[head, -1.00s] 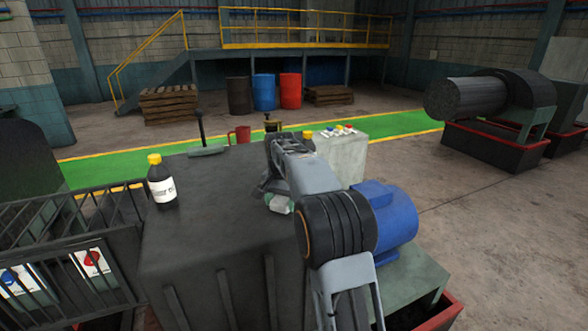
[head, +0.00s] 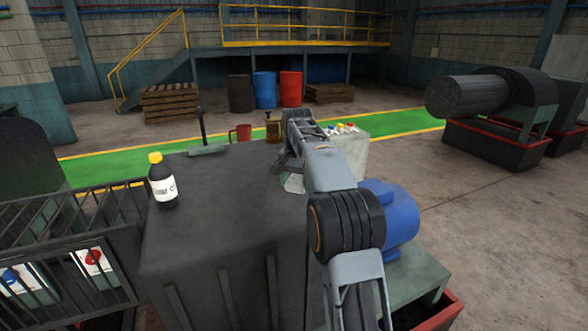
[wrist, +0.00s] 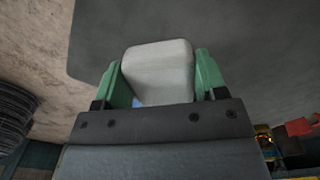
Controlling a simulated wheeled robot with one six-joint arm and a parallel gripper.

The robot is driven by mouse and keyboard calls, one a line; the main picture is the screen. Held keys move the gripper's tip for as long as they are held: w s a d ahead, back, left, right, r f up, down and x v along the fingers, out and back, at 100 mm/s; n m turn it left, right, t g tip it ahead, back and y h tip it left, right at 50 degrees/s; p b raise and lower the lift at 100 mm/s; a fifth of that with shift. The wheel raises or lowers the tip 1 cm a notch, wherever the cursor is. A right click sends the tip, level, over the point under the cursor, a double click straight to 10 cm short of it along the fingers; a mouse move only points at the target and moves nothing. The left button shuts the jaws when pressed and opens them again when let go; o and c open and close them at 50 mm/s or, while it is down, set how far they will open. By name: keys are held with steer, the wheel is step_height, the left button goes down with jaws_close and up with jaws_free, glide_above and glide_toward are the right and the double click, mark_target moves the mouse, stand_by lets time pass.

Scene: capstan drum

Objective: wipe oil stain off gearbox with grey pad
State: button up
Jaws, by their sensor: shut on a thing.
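The gearbox (head: 225,220) is the large dark grey housing at the front centre in the head view. Its flat grey top also fills much of the wrist view (wrist: 250,50). My gripper (wrist: 160,78) has green fingers shut on the light grey pad (wrist: 158,62), one finger on each side. In the head view, the pad (head: 293,184) shows below my wrist, at the right part of the gearbox top. I cannot tell whether it touches the surface. No oil stain is visible on the top; the part behind my arm and pad is hidden.
A yellow-capped bottle (head: 163,187) stands at the gearbox's left edge. A T-shaped tool (head: 206,149), a red mug (head: 241,133) and a brass-coloured object (head: 273,128) are at the back. A blue motor (head: 400,225) is at right. The middle of the top is clear.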

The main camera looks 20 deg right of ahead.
steer(key=shift+r, duration=1.4)
